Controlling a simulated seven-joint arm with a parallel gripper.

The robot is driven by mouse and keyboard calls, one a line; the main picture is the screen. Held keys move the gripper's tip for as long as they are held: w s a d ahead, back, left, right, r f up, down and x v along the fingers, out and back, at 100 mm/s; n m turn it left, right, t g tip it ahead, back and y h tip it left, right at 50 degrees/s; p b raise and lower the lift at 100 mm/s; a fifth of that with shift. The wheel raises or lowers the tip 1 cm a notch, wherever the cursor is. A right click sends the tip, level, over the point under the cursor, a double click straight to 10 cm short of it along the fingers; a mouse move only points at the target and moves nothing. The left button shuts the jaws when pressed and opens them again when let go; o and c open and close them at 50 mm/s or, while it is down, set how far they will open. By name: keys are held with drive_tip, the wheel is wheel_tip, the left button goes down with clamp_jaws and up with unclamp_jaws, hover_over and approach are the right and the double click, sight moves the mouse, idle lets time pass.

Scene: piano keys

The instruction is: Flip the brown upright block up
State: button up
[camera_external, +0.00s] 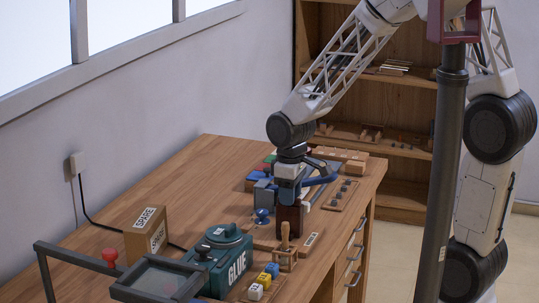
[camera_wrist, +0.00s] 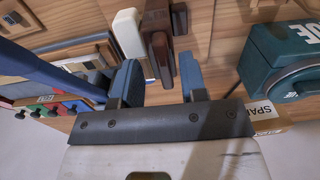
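The dark brown upright block (camera_external: 289,219) stands on the bench directly below my gripper in the external view. In the wrist view a dark brown piece (camera_wrist: 160,48), which looks like this block, shows just ahead of the space between the fingers. My gripper (camera_wrist: 158,78) has its two blue fingers spread apart, with nothing seen clamped between them. In the external view my gripper (camera_external: 291,186) points down, at or just above the block's top; I cannot tell if they touch.
A green GLUE box (camera_external: 220,262) and a cardboard SPARE box (camera_external: 147,235) stand to the left. A white block (camera_wrist: 128,33) lies beside the brown piece. The bench's back left (camera_external: 190,180) is clear.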

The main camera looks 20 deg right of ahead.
drive_tip(key=shift+r, duration=3.8)
drive_tip(key=s+d+r+m+t, duration=0.1)
drive_tip(key=s+d+r+m, duration=0.3)
drive_tip(key=s+d, duration=0.5)
drive_tip(key=s+d+r+m+t, duration=0.1)
drive_tip(key=s+d+r+m, duration=0.4)
drive_tip(key=d, duration=0.8)
drive_tip(key=shift+s+r+t, duration=0.3)
drive_tip(key=shift+s+r, duration=1.5)
drive_tip(key=shift+s, duration=0.65)
